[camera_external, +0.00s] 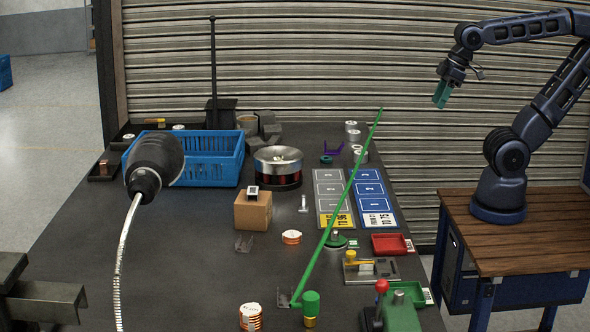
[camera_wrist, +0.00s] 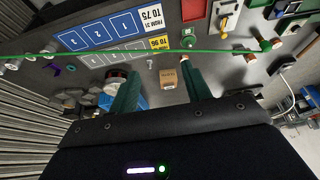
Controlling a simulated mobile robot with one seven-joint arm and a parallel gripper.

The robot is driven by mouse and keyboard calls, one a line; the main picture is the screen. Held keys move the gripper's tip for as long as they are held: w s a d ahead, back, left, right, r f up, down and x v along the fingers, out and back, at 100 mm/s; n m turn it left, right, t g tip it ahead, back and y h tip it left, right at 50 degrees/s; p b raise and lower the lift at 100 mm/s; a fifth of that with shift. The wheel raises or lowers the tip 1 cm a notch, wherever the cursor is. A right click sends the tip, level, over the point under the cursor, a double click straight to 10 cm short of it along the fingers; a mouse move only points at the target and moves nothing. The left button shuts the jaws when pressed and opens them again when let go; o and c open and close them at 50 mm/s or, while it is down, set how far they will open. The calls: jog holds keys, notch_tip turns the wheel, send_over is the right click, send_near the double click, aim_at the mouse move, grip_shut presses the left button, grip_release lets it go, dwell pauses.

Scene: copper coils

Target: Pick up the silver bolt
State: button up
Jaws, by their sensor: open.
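The silver bolt (camera_external: 304,203) is a small pale metal piece on the dark tabletop, right of a cardboard box and left of a grey label card. In the wrist view it is a small light shape (camera_wrist: 150,64) between and beyond my fingertips. My gripper (camera_external: 441,95) is raised at the upper right in the external view, far from the bolt. Its two green fingers are apart with nothing between them, as the wrist view shows (camera_wrist: 160,72).
The cardboard box (camera_external: 252,212) stands close to the bolt. A copper coil (camera_external: 291,237) lies in front of it. A long green rod (camera_external: 338,205) slants over the table to the right. A blue crate (camera_external: 212,158) and a large spool (camera_external: 278,166) stand behind.

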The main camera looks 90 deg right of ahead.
jog(key=shift+c, duration=0.5)
jog(key=shift+w, duration=0.1)
jog(key=m+g+h, duration=0.2)
jog(key=m+h, duration=0.2)
jog(key=m, duration=0.7)
send_over(303, 193)
jog(key=s+a, duration=0.2)
jog(key=a, duration=0.1)
notch_tip(303, 193, down, 29)
jog(key=shift+x, duration=5.15)
jog(key=shift+d, duration=0.2)
